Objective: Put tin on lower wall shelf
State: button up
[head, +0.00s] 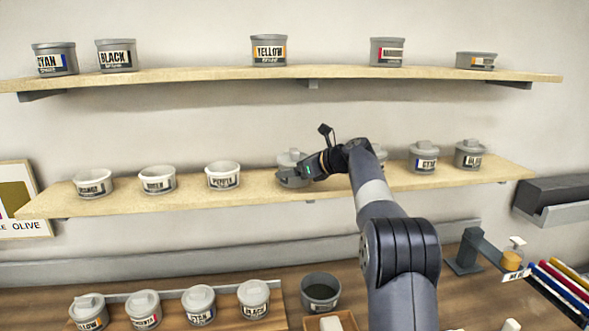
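The lower wall shelf (262,197) is a pale wooden board across the middle of the head view. A grey lidded tin (290,158) is at its middle, either on the shelf or just above it; I cannot tell which. My gripper (296,174) reaches in from the right at this tin, and its fingers overlap the tin's front and right side. The gripper hides the tin's label and part of its body. Whether the fingers are closed on the tin does not show clearly.
White tubs, including one (223,176), stand left on the lower shelf; lidded tins, including one (424,157), stand right. The upper shelf (200,74) holds several tins. Below, the bench (250,282) carries lidded tins, a dark open pot (320,292) and coloured rods (560,284).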

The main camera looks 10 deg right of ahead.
dwell(0.3)
jog(key=o, duration=1.3)
jog(key=shift+f, duration=0.15)
jog(key=shift+s+d+r, duration=0.15)
jog(key=shift+d+r, duration=0.05)
jog(key=shift+r, duration=0.05)
jog(key=b+v, duration=0.2)
jog(key=v, duration=0.9)
jog(key=shift+s+d+b, duration=0.15)
jog(key=shift+s+b, duration=0.1)
jog(key=shift+b, duration=0.05)
